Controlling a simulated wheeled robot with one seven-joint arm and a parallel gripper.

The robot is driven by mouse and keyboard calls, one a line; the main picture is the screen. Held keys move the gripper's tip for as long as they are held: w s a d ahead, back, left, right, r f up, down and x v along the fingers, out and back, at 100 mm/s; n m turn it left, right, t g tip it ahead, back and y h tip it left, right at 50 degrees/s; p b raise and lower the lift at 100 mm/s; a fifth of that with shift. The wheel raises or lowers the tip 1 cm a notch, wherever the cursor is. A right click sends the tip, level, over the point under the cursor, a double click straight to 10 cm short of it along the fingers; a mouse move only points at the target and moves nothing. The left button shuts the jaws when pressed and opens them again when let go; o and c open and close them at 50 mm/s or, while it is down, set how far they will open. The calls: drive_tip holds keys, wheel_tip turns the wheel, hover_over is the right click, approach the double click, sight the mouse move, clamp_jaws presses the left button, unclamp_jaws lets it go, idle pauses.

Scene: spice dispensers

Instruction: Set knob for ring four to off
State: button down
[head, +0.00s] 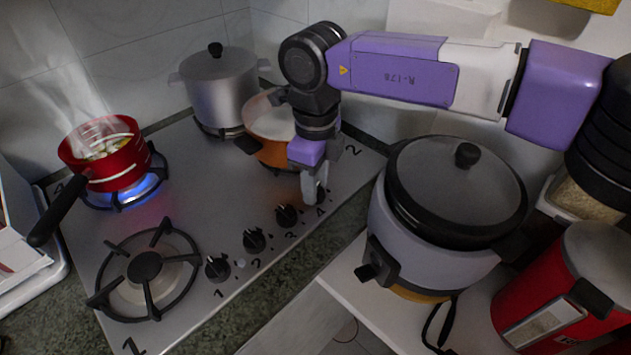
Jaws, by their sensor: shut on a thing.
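The steel stove (185,235) has a row of black knobs along its front edge, numbered 1 to 4. My gripper (315,194) points down at the right end of this row, above the printed label 4 (320,212). Its fingers are shut on knob four, which they hide, so its angle cannot be read. Ring four (125,200), at the back left by a printed 4, burns with a blue flame. A steaming red pot (103,165) stands on it.
Knob three (286,215), knob two (254,240) and knob one (217,268) lie left of my gripper. An orange pan (270,150) is behind it. A silver pot (220,90) stands at the back. A rice cooker (430,225) stands close on the right. Ring one (146,268) is bare.

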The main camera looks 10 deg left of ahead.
drive_tip(key=shift+w+r, duration=0.1)
drive_tip(key=c, duration=1)
unclamp_jaws()
drive_tip(key=shift+o, duration=0.2)
drive_tip(key=shift+r, duration=3.85)
drive_tip(key=shift+c, duration=0.2)
